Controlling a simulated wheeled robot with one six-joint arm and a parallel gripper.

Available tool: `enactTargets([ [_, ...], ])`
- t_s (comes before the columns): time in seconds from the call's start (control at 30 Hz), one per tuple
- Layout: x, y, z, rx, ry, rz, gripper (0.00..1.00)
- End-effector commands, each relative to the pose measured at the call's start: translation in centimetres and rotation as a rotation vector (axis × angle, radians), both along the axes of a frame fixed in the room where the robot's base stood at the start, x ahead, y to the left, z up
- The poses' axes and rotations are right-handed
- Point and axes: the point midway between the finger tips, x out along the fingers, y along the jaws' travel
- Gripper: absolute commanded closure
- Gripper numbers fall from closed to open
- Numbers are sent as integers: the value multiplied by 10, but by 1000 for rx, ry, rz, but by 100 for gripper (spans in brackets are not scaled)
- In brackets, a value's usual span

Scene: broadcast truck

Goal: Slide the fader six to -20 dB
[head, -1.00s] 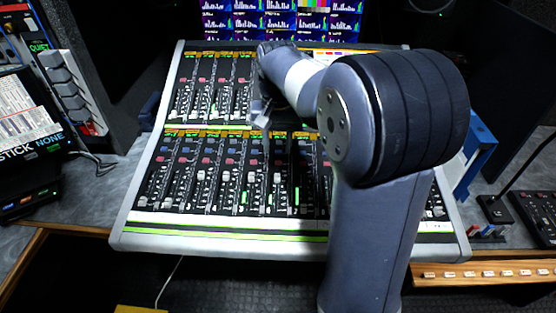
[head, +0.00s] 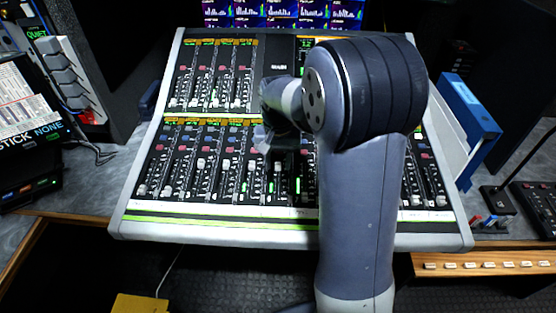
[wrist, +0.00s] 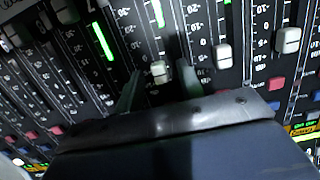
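The mixing console (head: 290,240) stands ahead of me, with a lower row of faders in black strips. I cannot read fader numbers, so I cannot tell by label which is fader six. My gripper (head: 272,142) is over the middle of the lower bank in the head view, partly hidden by my arm. In the wrist view my gripper (wrist: 158,78) is open, its two dark fingers on either side of one pale fader knob (wrist: 160,69). Gaps show between knob and fingers. Scale marks appear upside down there. Another knob (wrist: 223,55) stands to the right.
Further knobs (wrist: 288,40) stand close by on neighbouring strips. Monitors with level graphs (head: 285,12) are behind the console. A blue binder (head: 468,118) is at the right. A wooden ledge with small buttons (head: 480,265) is at the lower right.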

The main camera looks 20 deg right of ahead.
Motion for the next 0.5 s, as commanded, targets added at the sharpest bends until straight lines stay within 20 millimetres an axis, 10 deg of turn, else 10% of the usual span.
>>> enactTargets([
  [0.5,0,0,0,0,0,0,95],
])
